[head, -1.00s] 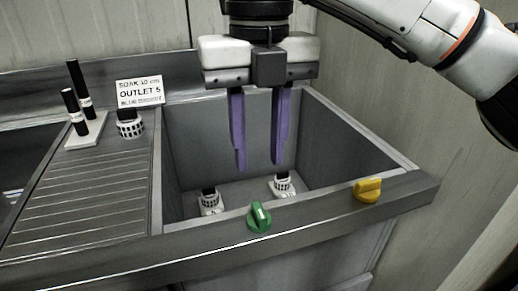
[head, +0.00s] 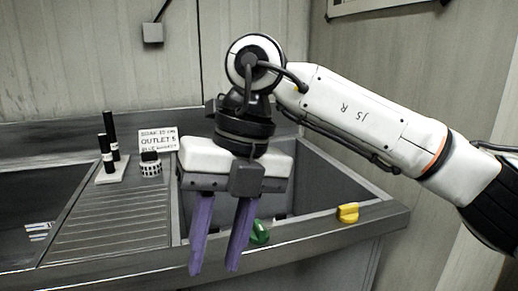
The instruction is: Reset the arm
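My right gripper (head: 215,268) hangs in front of the sink basin (head: 335,185), its two purple fingers apart with nothing between them. The fingers point down and cross in front of the sink's front rim. My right arm comes in from the right, marked "J5 R". The gripper hides most of the basin's inside and the white objects there. My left gripper is not in view.
A green knob (head: 260,232) and a yellow knob (head: 348,212) sit on the front rim; the fingers partly hide the green one. On the left, a stand with black rods (head: 113,170), a white checkered-band piece (head: 151,167) and a sign (head: 158,139) stand by the ribbed drainboard (head: 100,230).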

